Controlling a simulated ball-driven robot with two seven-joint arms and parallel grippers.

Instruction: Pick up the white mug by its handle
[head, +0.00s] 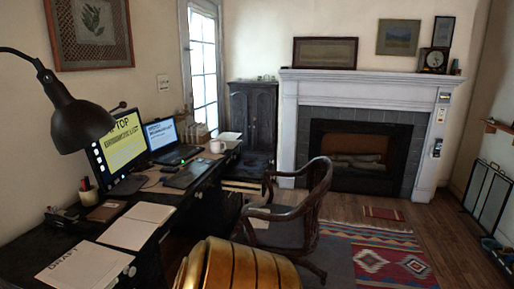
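The white mug (217,146) stands upright on the far part of the dark desk (205,178), to the right of the open laptop. It is small in the view, and I cannot make out clearly which way its handle points. Neither of my grippers shows in the head view.
The desk runs along the left wall with a monitor (122,150), laptop (165,138), black lamp (78,122) and papers (138,225). A wooden armchair (290,215) stands beside it. A ribbed golden shape (235,268), unidentified, is at the bottom. Floor (450,215) is open at right.

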